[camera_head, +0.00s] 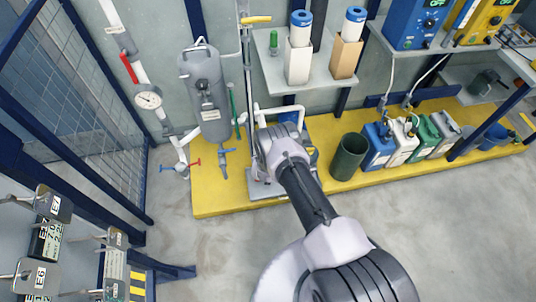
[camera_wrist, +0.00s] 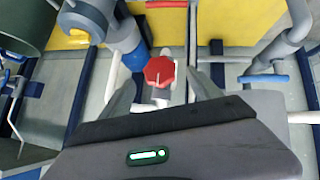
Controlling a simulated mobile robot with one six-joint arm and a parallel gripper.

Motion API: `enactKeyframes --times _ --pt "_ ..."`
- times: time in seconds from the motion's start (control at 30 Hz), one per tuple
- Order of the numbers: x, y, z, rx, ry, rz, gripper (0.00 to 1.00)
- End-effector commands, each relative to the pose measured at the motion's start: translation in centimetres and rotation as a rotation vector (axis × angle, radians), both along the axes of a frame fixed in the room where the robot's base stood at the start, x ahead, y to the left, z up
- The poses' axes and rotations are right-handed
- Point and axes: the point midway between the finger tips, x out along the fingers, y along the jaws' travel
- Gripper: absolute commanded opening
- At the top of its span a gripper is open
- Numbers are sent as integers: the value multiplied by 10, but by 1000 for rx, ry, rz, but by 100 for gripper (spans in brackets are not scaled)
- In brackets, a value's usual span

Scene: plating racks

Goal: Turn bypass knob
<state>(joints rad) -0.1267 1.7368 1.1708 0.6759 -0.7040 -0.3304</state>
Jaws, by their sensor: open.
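A red octagonal knob (camera_wrist: 159,72) on a pale valve stem shows in the wrist view, just above the middle. I take it to be the bypass knob, though no label is readable. My gripper (camera_wrist: 162,90) is open, with one grey finger on each side of the knob. The fingers seem apart from it, but I cannot tell the depth. In the head view, my arm reaches toward the pipework on the yellow platform (camera_head: 228,196). There, my wrist hides the fingertips and the knob.
A blue lever handle (camera_wrist: 263,79) and white pipes lie right of the knob in the wrist view. A grey tank (camera_head: 206,92) stands left of my wrist in the head view. A dark green bin (camera_head: 349,157) and several canisters stand to the right.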

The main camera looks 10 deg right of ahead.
Motion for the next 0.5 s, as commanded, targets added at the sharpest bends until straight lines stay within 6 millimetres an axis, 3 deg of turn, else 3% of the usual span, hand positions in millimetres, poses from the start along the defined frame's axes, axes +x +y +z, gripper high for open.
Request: enactKeyframes --times 0.03,0.2,0.5 --pt "9 -3 -16 1 -3 -3 73" --pt "31 -8 -34 0 -1 -1 73" --pt "40 -10 -38 0 0 0 73"
